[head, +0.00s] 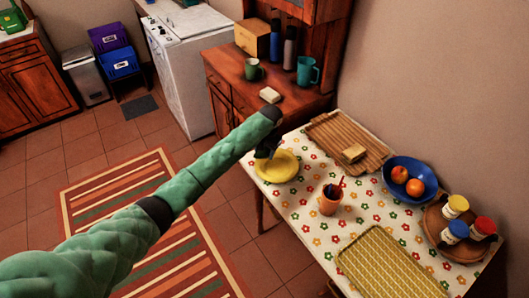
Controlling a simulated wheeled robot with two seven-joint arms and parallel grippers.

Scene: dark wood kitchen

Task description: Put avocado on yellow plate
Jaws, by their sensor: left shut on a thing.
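The yellow plate (285,166) lies on the flowered tablecloth at the table's left corner. My left gripper (265,153) is over the left edge of the plate, pointing down. It is shut on a small dark thing that fits the avocado, though the dark fingers and my arm hide most of it. I cannot tell whether this thing touches the plate. No other avocado shows on the table. My right gripper is not in view.
Right of the plate stand a wooden tray (325,139) with a yellowish block, an orange cup (330,204), a blue bowl (424,172) of fruit, a round tray (437,228) with jars and a yellow woven mat (385,268). A wooden cabinet (235,72) stands behind.

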